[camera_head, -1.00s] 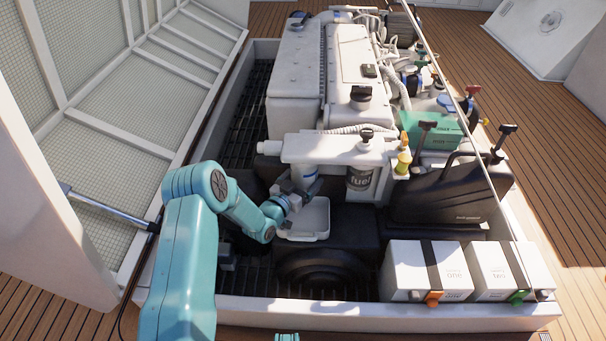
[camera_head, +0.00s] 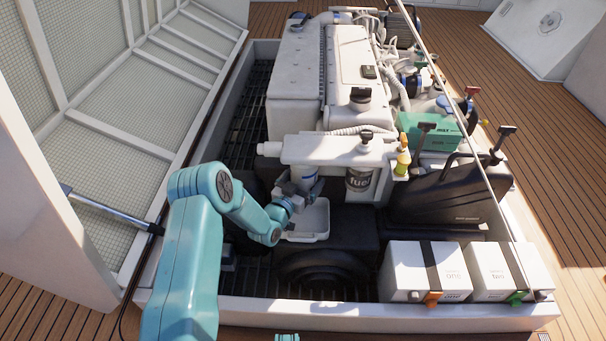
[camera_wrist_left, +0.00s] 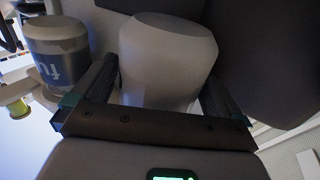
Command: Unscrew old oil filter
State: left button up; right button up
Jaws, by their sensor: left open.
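The old oil filter (camera_head: 303,174), a pale canister, hangs under the white engine housing (camera_head: 325,151) in the head view. My left gripper (camera_head: 301,190) is at its lower part. In the left wrist view, the filter (camera_wrist_left: 166,60) stands between the two dark fingers of my left gripper (camera_wrist_left: 160,95). The fingers are apart, one on each side of it; contact is not clear. The filter's upper end is hidden in the head view.
The fuel filter (camera_head: 359,179) hangs close to the right; it also shows in the wrist view (camera_wrist_left: 58,60). A white tray (camera_head: 309,222) sits below the oil filter. A black jug (camera_head: 435,193) and white boxes (camera_head: 428,270) stand to the right.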

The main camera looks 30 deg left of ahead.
pick_arm(q)
jog(key=shift+n+g+y, duration=0.4)
jog(key=shift+n+y, duration=0.55)
jog(key=shift+y, duration=0.55)
jog(key=shift+n+g+y, duration=0.4)
jog(key=shift+n+y, duration=0.55)
jog(key=shift+y, duration=0.55)
jog(key=shift+w+d+n+g+y, duration=0.1)
jog(key=shift+d+n+g+y, duration=0.1)
jog(key=shift+n+g+y, duration=0.65)
jog(key=shift+a+n+g+y+b, duration=0.1)
jog(key=shift+n+g+y+b, duration=0.3)
jog(key=shift+y, duration=0.45)
jog(key=c, duration=1.1)
jog(key=shift+a+m+t+h, duration=0.2)
jog(key=shift+m+t+h, duration=0.25)
jog(key=shift+t+h, duration=0.15)
jog(key=shift+d+m+t+h, duration=0.1)
jog(key=shift+m+t+h, duration=0.55)
jog(key=shift+m+h, duration=0.4)
jog(key=shift+m+t+h, duration=0.4)
jog(key=shift+m+h, duration=0.05)
jog(key=shift+h, duration=0.6)
jog(key=shift+m+t+h, duration=0.3)
jog(key=shift+m+h, duration=0.5)
jog(key=shift+h, duration=0.4)
